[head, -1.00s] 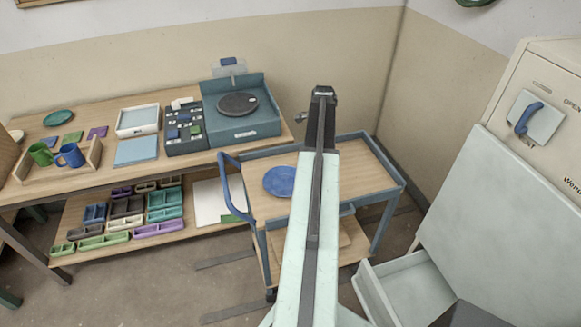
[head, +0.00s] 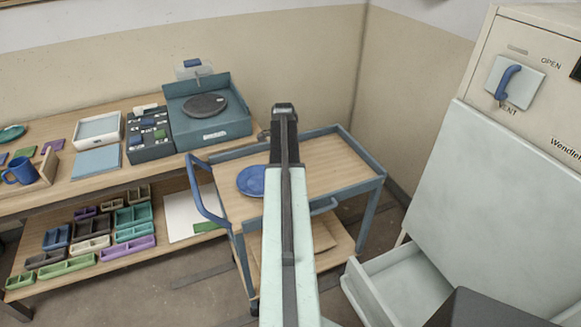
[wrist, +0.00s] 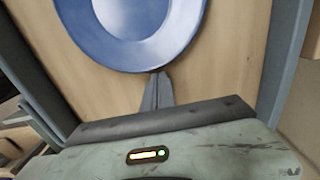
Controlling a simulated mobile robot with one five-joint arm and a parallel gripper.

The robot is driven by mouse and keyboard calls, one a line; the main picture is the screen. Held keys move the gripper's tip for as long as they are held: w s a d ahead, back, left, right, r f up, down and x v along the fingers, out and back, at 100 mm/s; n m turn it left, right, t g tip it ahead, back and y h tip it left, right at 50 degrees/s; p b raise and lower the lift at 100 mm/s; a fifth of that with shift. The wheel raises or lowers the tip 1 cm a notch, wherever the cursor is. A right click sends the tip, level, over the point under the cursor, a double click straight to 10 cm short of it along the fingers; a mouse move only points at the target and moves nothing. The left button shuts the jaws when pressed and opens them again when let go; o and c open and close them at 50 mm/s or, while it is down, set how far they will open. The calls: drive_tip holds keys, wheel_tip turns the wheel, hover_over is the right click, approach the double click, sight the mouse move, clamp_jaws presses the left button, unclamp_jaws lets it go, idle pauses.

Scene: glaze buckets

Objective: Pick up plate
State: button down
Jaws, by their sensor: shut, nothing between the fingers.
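A blue plate (head: 251,181) lies flat on the wooden top of the cart (head: 326,169), toward its left end. In the wrist view the plate (wrist: 140,55) fills the upper middle, with a paler blue centre. My gripper (wrist: 157,76) is shut and empty, its fingertips at the plate's near rim in that picture; I cannot tell whether they touch it. In the head view my arm reaches over the cart just right of the plate, and the fingers are hidden behind the arm.
The cart has raised blue-grey rails and a blue handle (head: 208,190) on its left. A workbench (head: 84,188) with a blue mug (head: 20,170) and a turntable box (head: 212,128) stands to the left. A pale cabinet with an open drawer (head: 392,289) is at right.

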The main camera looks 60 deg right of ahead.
drive_tip(key=shift+w+a, duration=0.2)
drive_tip(key=shift+a, duration=0.2)
